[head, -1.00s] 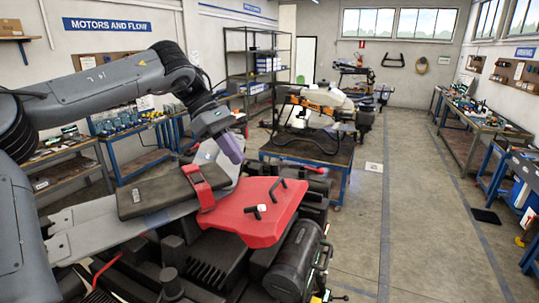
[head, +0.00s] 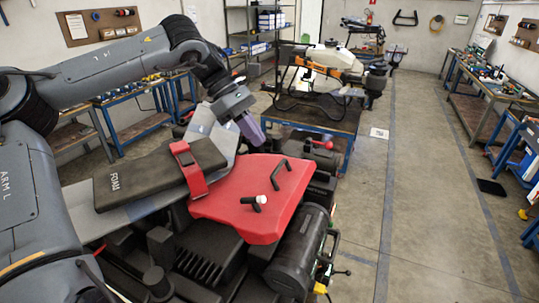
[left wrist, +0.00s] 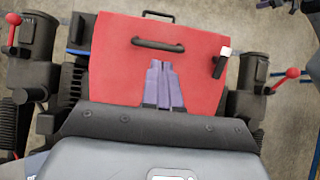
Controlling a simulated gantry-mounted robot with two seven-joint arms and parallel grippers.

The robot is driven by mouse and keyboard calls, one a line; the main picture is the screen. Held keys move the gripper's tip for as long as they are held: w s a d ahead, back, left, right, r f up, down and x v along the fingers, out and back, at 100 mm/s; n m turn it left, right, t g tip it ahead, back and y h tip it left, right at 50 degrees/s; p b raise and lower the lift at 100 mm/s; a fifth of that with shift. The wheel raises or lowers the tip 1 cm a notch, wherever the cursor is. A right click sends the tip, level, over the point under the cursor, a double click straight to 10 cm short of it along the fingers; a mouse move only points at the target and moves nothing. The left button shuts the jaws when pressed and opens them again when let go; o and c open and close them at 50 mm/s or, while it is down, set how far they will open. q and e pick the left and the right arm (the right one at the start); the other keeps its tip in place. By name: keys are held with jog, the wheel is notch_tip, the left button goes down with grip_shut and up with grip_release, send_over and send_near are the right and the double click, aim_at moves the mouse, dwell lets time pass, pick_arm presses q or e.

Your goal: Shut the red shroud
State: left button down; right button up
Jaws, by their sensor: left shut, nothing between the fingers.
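The red shroud (head: 225,207) is a broad panel on the dark machine, with a black bar handle (head: 281,175) and a black T-shaped latch with a white knob (head: 254,202). I cannot tell whether it is fully seated. My left gripper (head: 256,137) has purple fingers, shut and empty, just behind the shroud's far edge in the head view. In the left wrist view the fingers (left wrist: 163,85) lie in front of the red shroud (left wrist: 112,62), below its handle (left wrist: 158,44). Contact cannot be told. My right gripper is not in view.
A black pad marked FOAM (head: 140,180) with a red strap (head: 188,166) lies left of the shroud. A black cylinder (head: 297,252) lies to its right. A drone on a blue-framed bench (head: 318,118) stands behind.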

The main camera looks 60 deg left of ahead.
pick_arm(q)
jog(key=shift+p+x, duration=0.55)
jog(key=shift+x, duration=2.6)
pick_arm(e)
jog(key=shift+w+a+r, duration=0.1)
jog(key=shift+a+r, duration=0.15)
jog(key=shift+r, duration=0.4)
pick_arm(q)
jog(key=shift+a, duration=0.1)
